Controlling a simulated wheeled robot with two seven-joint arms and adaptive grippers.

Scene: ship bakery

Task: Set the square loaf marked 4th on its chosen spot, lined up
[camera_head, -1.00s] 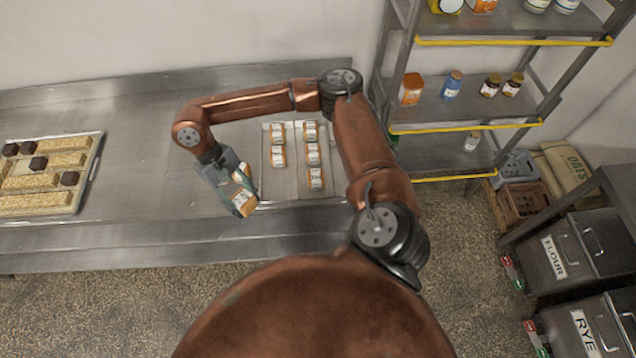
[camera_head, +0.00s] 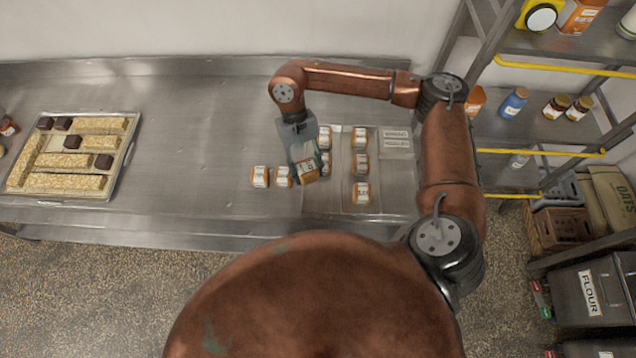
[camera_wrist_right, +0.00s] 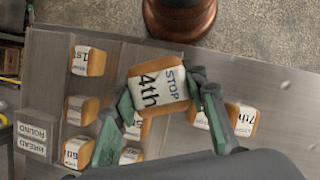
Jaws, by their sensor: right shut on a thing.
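My right gripper (camera_head: 306,165) is shut on the square loaf marked 4th (camera_wrist_right: 158,92), a brown loaf with a white label that also reads STOP. In the wrist view the fingers clasp it from both sides, its label facing the camera. In the head view the held loaf (camera_head: 307,173) is at the left edge of a grey sectioned tray (camera_head: 343,190), apparently above it. Its chosen spot cannot be made out. The loaf marked 1st (camera_wrist_right: 88,60) and the one marked 6th (camera_wrist_right: 78,153) stand in one row. My left gripper is out of view.
Two loaves, including this one (camera_head: 260,177), stand on the steel counter (camera_head: 200,150) left of the tray. The one marked 7th (camera_wrist_right: 241,119) is right of the gripper. A puzzle-like tray (camera_head: 131,150) is far left.

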